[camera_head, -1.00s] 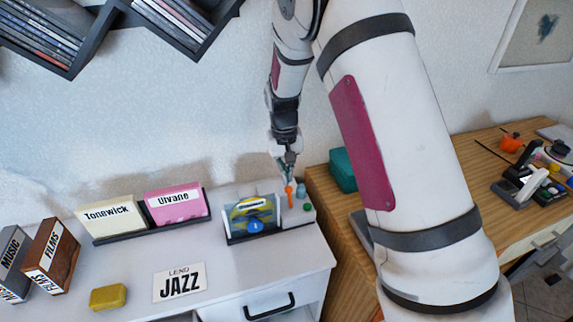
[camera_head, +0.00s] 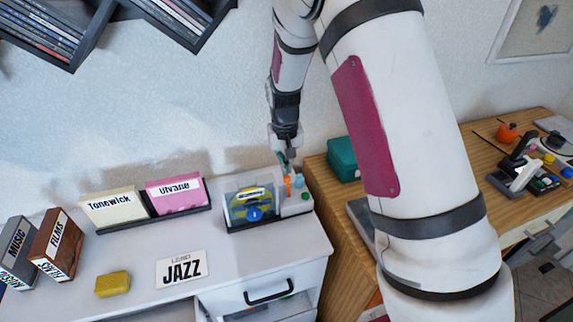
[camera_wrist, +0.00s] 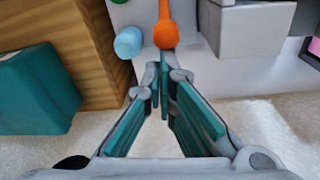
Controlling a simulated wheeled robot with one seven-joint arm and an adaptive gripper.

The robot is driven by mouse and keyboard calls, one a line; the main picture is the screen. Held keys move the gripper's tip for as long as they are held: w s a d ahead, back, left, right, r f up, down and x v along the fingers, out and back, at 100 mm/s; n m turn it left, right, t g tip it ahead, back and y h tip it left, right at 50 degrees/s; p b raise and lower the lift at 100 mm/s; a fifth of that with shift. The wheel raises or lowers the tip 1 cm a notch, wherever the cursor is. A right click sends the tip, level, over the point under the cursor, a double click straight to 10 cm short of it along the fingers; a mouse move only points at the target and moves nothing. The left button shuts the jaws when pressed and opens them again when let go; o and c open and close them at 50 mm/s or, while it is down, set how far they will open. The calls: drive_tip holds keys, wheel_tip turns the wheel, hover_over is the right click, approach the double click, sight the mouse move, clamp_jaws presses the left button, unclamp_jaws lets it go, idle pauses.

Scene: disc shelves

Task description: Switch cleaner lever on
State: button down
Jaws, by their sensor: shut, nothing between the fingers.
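The disc cleaner (camera_head: 257,206) is a pale box with a clear front on the white cabinet top, a yellow-green disc and a blue knob showing in it. Its orange lever (camera_head: 287,186) stands at its right side, next to a light blue knob and a green button. In the wrist view the orange lever (camera_wrist: 165,30) is at the top centre, with the light blue knob (camera_wrist: 128,42) to its left. My gripper (camera_head: 286,168) is shut and empty, with its teal fingertips (camera_wrist: 164,70) close to the lever's round end. I cannot tell whether they touch.
A teal box (camera_head: 342,158) stands on the wooden desk (camera_head: 395,155) to the right. Yellow (camera_head: 112,209) and pink (camera_head: 174,194) label cards, a JAZZ card (camera_head: 181,268) and a yellow sponge (camera_head: 113,284) are on the cabinet to the left. Shelves of discs (camera_head: 50,32) hang above left.

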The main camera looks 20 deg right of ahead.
drive_tip(key=shift+s+r+t+p, duration=0.25)
drive_tip(key=shift+s+t+p, duration=0.05)
drive_tip(key=shift+p, duration=0.1)
drive_tip(key=shift+s+r+t+p, duration=0.35)
drive_tip(key=shift+s+t+p, duration=0.4)
drive_tip(key=shift+t+p, duration=0.15)
drive_tip(key=shift+s+r+p, duration=0.15)
drive_tip(key=shift+s+p, duration=0.15)
drive_tip(key=shift+s, duration=0.25)
drive_tip(key=shift+s+r+p, duration=0.15)
drive_tip(key=shift+s+p, duration=0.15)
drive_tip(key=shift+s, duration=0.25)
drive_tip(key=shift+w, duration=0.1)
drive_tip(key=shift+r, duration=0.1)
drive_tip(key=shift+r+p, duration=0.3)
drive_tip(key=shift+r, duration=0.35)
